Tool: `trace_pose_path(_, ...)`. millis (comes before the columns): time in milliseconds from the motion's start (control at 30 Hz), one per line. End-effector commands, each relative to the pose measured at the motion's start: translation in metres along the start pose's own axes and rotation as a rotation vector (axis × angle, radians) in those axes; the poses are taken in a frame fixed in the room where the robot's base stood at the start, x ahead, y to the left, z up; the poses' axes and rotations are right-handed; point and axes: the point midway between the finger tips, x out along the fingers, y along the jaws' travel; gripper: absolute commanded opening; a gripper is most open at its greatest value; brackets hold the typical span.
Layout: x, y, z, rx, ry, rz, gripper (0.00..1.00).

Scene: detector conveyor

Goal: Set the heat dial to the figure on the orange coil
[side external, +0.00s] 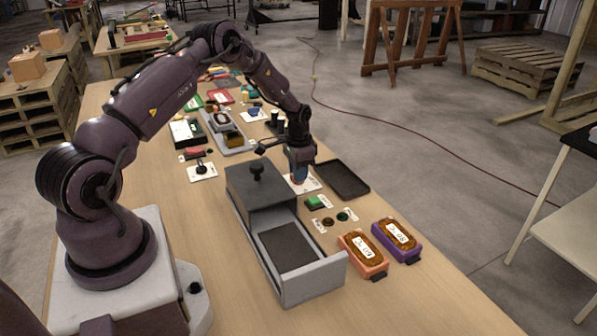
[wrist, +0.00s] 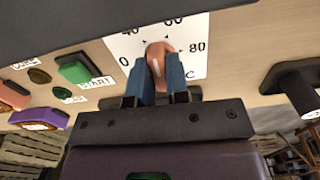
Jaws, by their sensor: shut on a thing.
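The heat dial (wrist: 157,52) is a salmon-coloured knob on a white plate (wrist: 118,48) marked 0, 40, 60, 80 and C in the wrist view. My gripper (wrist: 160,68) is shut on the knob, with one blue finger on each side. A pale mark shows on the knob; which figure it points to is unclear. The side external view shows my gripper (side external: 299,176) down at the dial plate (side external: 313,184), hiding most of the knob. The orange coil (side external: 362,254) lies at the table's near right with a white label. Its figure is too small to read surely.
A purple coil unit (side external: 397,240) sits beside the orange one. The green start button (side external: 317,202) and two small round lamps are near the dial. A grey box (side external: 262,190) with an open drawer (side external: 315,278) stands left. A black tray (side external: 343,179) lies right of the dial.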

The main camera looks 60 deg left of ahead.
Motion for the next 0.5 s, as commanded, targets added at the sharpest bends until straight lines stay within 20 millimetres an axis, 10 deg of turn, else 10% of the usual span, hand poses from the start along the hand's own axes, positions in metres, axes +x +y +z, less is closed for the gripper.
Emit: trace_pose_path(500, -0.0009, -0.0001, 0.0000, 0.379, -0.001, 0.000, 0.00)
